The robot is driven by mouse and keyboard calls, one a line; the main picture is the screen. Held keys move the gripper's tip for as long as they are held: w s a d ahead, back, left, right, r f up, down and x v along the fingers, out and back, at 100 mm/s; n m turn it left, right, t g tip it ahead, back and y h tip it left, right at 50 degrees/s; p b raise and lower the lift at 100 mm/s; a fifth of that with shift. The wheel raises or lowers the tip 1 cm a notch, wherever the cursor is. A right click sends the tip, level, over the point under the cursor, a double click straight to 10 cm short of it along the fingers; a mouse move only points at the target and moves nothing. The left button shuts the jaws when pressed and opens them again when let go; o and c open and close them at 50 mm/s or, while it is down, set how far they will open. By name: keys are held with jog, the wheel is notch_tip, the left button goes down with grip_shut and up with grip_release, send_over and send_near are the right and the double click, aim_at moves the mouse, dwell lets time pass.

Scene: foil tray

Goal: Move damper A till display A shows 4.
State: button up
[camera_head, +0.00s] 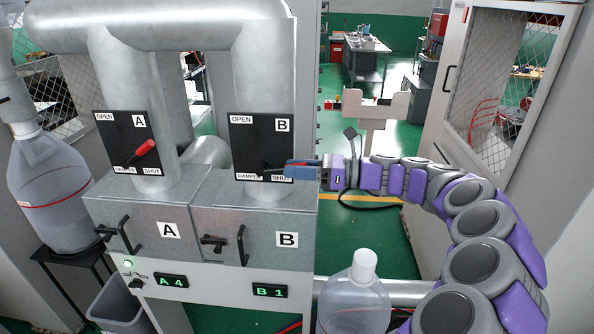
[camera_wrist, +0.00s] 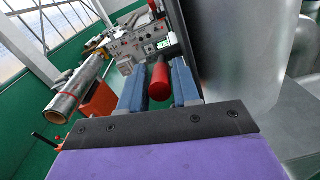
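Display A (camera_head: 171,281) shows 4 in green. Damper A's red-gripped lever (camera_head: 142,152) sits on its black panel (camera_head: 111,130), tilted up to the right, with nothing touching it. My gripper (camera_head: 288,171) is away from it, at the lower right of damper B's panel (camera_head: 258,135), near the SHUT label. In the wrist view a red lever grip (camera_wrist: 160,82) lies between the two blue fingers of my gripper (camera_wrist: 160,92). Narrow gaps show beside it, so the fingers look open around it. In the head view, my gripper hides damper B's lever grip.
Display B (camera_head: 270,291) shows 1. Two metal boxes marked A (camera_head: 170,215) and B (camera_head: 275,225) with dark handles are below the panels. A capped clear bottle (camera_head: 355,300) stands in front, below my arm. A cabinet (camera_head: 500,90) with mesh windows stands at the right.

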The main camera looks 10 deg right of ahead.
jog(key=shift+d, duration=0.95)
jog(key=shift+c, duration=0.6)
jog(key=shift+s, duration=0.1)
jog(key=shift+c, duration=0.7)
jog(key=shift+a, duration=0.35)
grip_shut()
